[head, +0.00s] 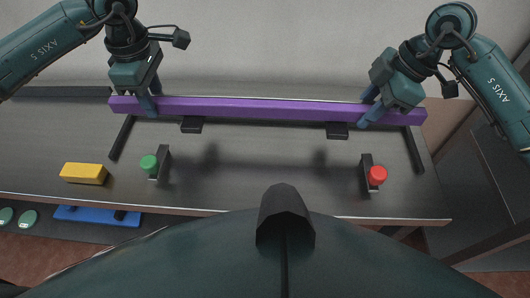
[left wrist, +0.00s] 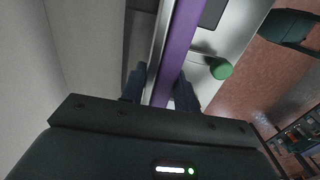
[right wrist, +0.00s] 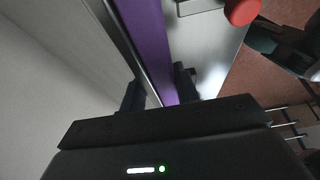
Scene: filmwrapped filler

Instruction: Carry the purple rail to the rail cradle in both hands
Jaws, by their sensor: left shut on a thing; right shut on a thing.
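The long purple rail (head: 260,108) lies crosswise near the back of the dark table in the head view. It also shows in the left wrist view (left wrist: 178,45) and the right wrist view (right wrist: 149,40). My left gripper (head: 150,106) is shut on the rail near its left end. My right gripper (head: 370,112) is shut on it near its right end. Two black blocks (head: 191,125) (head: 337,131) show just in front of the rail. I cannot tell which dark fittings form the rail cradle, or whether the rail touches anything below.
A bracket with a green knob (head: 149,163) and one with a red knob (head: 377,175) stand on the table (head: 262,185). Slanted black bars (head: 121,138) (head: 413,150) lie near both sides. A yellow block (head: 84,173) sits front left. The table's middle is clear.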

